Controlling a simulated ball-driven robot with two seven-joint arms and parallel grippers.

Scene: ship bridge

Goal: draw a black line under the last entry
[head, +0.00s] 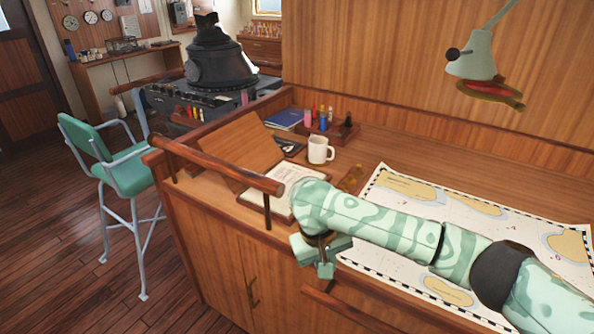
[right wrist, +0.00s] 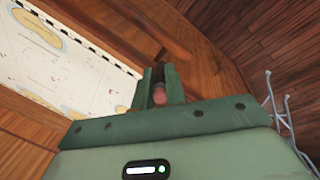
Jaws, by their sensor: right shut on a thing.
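My right gripper (head: 324,268) hangs at the front edge of the desk, in front of and to the right of the written page. In the right wrist view its two fingers (right wrist: 157,86) are closed on a small reddish, rounded thing (right wrist: 159,96), mostly hidden between them. I cannot tell what it is. The written white page (head: 270,184) lies on the desk beside a raised brown board or cover; its lines are too small to read, and my arm is close to its right edge. Several coloured pens or markers (head: 322,117) stand behind the mug. My left gripper is not in view.
A white mug (head: 320,150) stands behind the page. A blue book (head: 284,119) lies at the back. A chart (head: 480,212) covers the right of the desk, partly under my arm. A wooden rail (head: 220,168) runs along the left edge. A green chair (head: 112,160) stands left.

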